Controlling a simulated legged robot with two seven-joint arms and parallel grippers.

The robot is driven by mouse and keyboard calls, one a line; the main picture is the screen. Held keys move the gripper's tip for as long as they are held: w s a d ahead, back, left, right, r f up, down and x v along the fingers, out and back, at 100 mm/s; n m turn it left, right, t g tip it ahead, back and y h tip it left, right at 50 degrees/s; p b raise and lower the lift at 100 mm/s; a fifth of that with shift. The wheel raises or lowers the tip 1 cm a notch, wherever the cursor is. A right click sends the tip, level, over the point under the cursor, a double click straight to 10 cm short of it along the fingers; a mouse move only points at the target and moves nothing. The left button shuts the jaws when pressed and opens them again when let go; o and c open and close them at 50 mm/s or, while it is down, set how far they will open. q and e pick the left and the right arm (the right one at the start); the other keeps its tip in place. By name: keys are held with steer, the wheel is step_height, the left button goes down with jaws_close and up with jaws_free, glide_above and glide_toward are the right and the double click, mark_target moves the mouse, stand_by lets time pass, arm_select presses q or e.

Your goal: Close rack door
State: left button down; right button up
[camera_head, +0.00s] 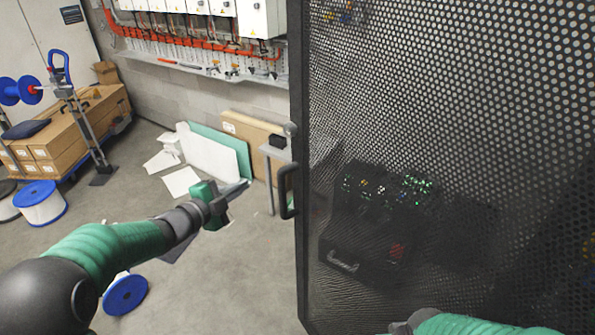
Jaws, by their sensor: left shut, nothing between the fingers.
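The black perforated rack door (470,130) fills the right half of the head view, its free edge running upright near the middle. Its black handle (287,192) sits on that edge. My left gripper (241,188), green and grey, is shut and empty in front of and to the left of the handle, with a gap between them in the picture. My right arm shows only as a green and grey piece at the bottom right, in front of the door; its fingers are not visible.
Through the mesh I see dark equipment (375,215) with green lights. Leaning panels (215,150) and a small grey stand (274,155) are behind my left gripper. Cable reels (40,203) and a trolley of boxes (75,130) stand left. The floor between is mostly clear.

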arm_select(q)
steer(key=r+m+g+h, duration=0.1)
steer(key=m+h, duration=0.3)
steer(key=m, duration=0.1)
steer(key=m+g+h, duration=0.3)
steer(key=m, duration=0.2)
glide_toward(309, 166)
steer(key=d, duration=0.2)
steer(key=shift+w+d+r+y+p, duration=0.15)
steer(key=shift+w+d+y+p, duration=0.2)
steer(key=shift+w+d, duration=1.15)
steer(key=shift+w, duration=0.35)
steer(key=shift+d, duration=0.65)
arm_select(e)
steer(key=shift+s+a+r, duration=0.1)
steer(key=shift+a+r, duration=0.5)
steer(key=shift+r, duration=0.05)
arm_select(q)
steer(key=shift+w+d, duration=0.1)
steer(key=shift+d, duration=0.05)
